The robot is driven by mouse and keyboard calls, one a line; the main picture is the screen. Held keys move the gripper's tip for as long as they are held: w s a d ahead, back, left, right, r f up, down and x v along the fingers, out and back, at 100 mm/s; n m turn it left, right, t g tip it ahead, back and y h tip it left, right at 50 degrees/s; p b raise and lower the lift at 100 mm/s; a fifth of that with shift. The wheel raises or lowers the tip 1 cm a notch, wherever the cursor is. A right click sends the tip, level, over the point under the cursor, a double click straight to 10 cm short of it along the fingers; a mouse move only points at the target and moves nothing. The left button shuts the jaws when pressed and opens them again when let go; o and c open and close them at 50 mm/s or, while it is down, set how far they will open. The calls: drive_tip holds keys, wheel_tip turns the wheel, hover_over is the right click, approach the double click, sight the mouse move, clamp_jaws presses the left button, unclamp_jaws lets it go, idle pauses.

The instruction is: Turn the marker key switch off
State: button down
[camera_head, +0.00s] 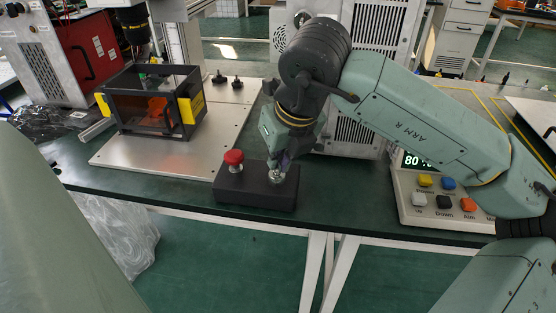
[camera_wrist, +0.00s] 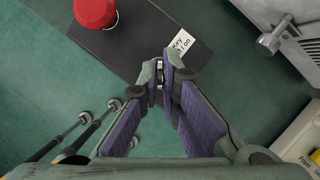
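The key switch (camera_head: 277,175) is a small silver part on the right half of a black box (camera_head: 240,187) at the table's front edge. In the wrist view, silver metal of the key (camera_wrist: 158,72) shows between my fingertips, beside a white label (camera_wrist: 180,44) with the words "Key" and "on". My gripper (camera_wrist: 160,76) points down at it, its purple-padded fingers drawn together with their tips on both sides of the key. They look closed on it, though the fingers hide most of the key and its angle. In the head view my gripper (camera_head: 279,166) is right above the switch.
A red mushroom button (camera_head: 233,158) stands on the box's left half, close to my gripper. A control panel (camera_head: 413,205) with coloured buttons and a display is to the right. A dark-framed case (camera_head: 150,103) stands on a metal plate (camera_head: 160,154) at left. A grey cabinet is behind.

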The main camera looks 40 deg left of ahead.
drive_tip(key=n+g+b, duration=0.1)
drive_tip(key=n, duration=0.1)
drive_tip(key=n+g+b, duration=0.1)
drive_tip(key=n, duration=0.2)
drive_tip(key=shift+w, duration=0.15)
drive_tip(key=n+g, duration=0.1)
drive_tip(key=n, duration=0.4)
drive_tip(key=shift+w+g, duration=0.1)
drive_tip(key=shift+g, duration=0.3)
drive_tip(key=shift+n+h, duration=0.3)
drive_tip(key=shift+n, duration=0.1)
drive_tip(key=c, duration=1.8)
unclamp_jaws()
drive_tip(key=shift+r, duration=0.1)
drive_tip(key=v, duration=1.1)
drive_tip(key=shift+w+d+r, duration=0.15)
drive_tip(key=shift+d+r, duration=0.05)
drive_tip(key=shift+r, duration=0.1)
drive_tip(key=shift+f, duration=0.1)
